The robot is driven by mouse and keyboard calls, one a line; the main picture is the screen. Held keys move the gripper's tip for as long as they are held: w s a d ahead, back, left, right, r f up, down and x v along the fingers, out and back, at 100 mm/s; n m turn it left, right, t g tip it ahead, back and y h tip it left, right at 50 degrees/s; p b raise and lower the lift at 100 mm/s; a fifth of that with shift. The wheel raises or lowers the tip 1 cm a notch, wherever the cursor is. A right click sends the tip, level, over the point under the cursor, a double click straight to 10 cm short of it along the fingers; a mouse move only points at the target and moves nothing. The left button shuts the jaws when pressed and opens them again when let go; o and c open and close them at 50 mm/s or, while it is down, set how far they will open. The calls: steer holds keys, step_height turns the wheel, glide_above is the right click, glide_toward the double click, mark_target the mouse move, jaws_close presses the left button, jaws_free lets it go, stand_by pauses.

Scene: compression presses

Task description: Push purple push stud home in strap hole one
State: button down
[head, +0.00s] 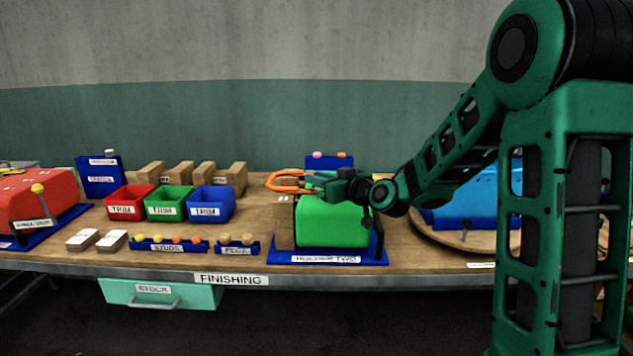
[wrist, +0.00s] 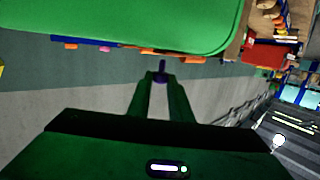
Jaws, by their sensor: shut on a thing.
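My gripper (wrist: 161,78) is shut on the purple push stud (wrist: 162,70), which stands out past the fingertips in the wrist view. In the head view my gripper (head: 318,180) is above and behind the green block on the blue holder. An orange looped strap (head: 285,187) lies just left of my gripper there. In the wrist view, orange strips (wrist: 192,60) show close beside the stud. I cannot tell whether the stud touches the strap. The strap holes are not clear, and the stud is hidden in the head view.
The green block (head: 332,222) sits in its blue holder (head: 325,257) right below my gripper. A blue rack (head: 330,163) with pink and orange pieces stands behind. Red, green and blue (head: 211,206) trim bins and a stud tray (head: 169,246) are to the left. A blue block is right.

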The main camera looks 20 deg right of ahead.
mark_target(318, 195)
steer(key=shift+f, duration=1.5)
steer(key=c, duration=1.5)
jaws_free()
steer(key=shift+c, duration=0.2)
steer(key=v, duration=1)
steer(key=shift+s, duration=0.35)
steer(key=shift+d, duration=0.1)
